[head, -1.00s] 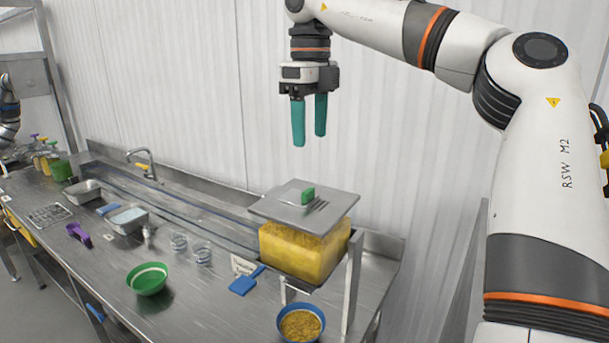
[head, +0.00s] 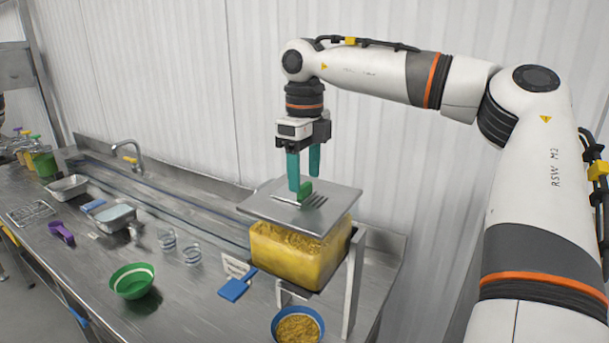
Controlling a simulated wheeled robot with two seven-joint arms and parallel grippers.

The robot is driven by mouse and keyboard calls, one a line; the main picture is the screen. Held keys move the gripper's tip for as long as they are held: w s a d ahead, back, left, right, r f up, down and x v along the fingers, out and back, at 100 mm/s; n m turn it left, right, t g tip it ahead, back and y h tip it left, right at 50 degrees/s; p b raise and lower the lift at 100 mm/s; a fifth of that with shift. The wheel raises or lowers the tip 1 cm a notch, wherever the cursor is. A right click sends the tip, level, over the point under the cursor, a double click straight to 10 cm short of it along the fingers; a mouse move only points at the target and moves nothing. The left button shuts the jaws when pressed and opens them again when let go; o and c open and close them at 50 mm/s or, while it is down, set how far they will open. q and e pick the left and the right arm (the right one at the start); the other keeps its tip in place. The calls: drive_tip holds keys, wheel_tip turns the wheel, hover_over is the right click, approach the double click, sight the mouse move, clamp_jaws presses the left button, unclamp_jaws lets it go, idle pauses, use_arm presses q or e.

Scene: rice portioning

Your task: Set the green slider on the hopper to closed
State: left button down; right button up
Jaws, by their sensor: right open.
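The hopper (head: 290,255) is a yellow, grain-filled box on a metal stand, with a flat grey lid (head: 268,208) on top. The green slider (head: 305,190) is a small green block on the lid, beside several dark slots. My right gripper (head: 304,183) points straight down over the lid. Its teal fingers are open, with the tips down around the slider's level. The front finger partly covers the slider's left side, and I cannot tell whether they touch. My left gripper is out of view.
A blue bowl of grain (head: 298,326) stands below the hopper. Glass cups, metal trays (head: 69,187) and a purple scoop (head: 61,233) are farther left. A wall stands behind.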

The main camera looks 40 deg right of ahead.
drive_tip(key=shift+f, duration=0.5)
drive_tip(key=shift+s+f, duration=0.1)
drive_tip(key=shift+f, duration=0.3)
clamp_jaws()
drive_tip(key=s, duration=0.1)
drive_tip(key=s+d+b, duration=0.1)
drive_tip(key=s, duration=0.1)
drive_tip(key=shift+s, duration=0.45)
